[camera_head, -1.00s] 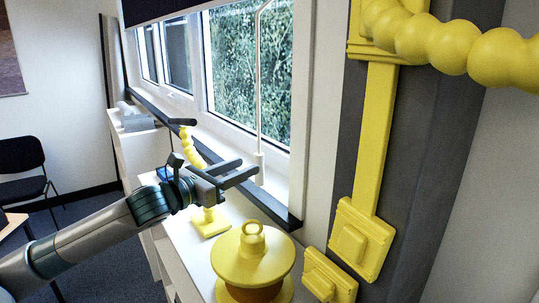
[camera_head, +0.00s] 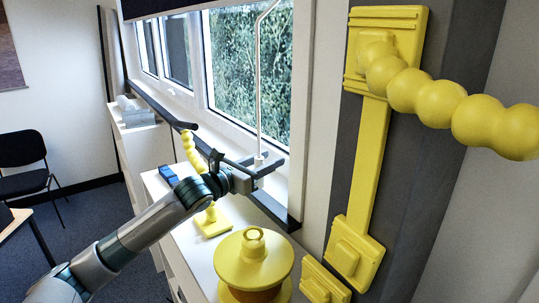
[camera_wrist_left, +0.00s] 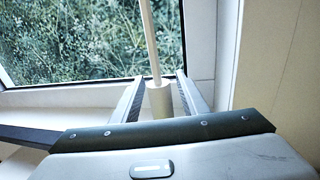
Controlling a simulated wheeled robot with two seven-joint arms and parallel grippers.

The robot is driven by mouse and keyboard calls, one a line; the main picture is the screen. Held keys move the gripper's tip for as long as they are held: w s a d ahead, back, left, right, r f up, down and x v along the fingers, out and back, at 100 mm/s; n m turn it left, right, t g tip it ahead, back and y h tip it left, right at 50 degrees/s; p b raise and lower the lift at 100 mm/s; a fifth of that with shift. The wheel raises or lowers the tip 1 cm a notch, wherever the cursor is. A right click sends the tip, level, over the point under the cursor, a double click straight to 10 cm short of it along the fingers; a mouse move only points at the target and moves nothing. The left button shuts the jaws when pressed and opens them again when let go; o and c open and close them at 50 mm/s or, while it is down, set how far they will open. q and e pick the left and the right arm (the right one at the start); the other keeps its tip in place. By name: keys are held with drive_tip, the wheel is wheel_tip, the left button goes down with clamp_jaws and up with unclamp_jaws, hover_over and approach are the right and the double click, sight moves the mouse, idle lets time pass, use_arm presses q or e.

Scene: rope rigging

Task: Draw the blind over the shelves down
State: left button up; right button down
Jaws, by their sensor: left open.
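The dark blind (camera_head: 160,8) shows at the top of the window in the head view; only its lower part is in frame. A thin pale wand (camera_head: 260,85) hangs in front of the glass and ends low in a whitish handle. My left gripper (camera_head: 264,162) is at the wand's lower end, above the sill. In the left wrist view the open fingers (camera_wrist_left: 160,80) stand on either side of the handle (camera_wrist_left: 158,100), with visible gaps. The wand (camera_wrist_left: 150,42) rises above them. My right gripper is not in view.
A yellow spool (camera_head: 252,262) stands on the white shelf top below the gripper. A yellow jointed stand (camera_head: 192,152) is to its left. Yellow plates and a beaded arm (camera_head: 440,102) jut from the grey post at right. A tissue box (camera_head: 133,114) sits farther back.

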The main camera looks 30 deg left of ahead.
use_arm(q)
drive_tip(key=shift+w+d, duration=0.15)
drive_tip(key=shift+w, duration=0.3)
clamp_jaws()
wheel_tip(320, 180, down, 9)
drive_tip(key=b, duration=0.6)
drive_tip(key=shift+f, duration=0.25)
unclamp_jaws()
drive_tip(key=shift+f, duration=0.1)
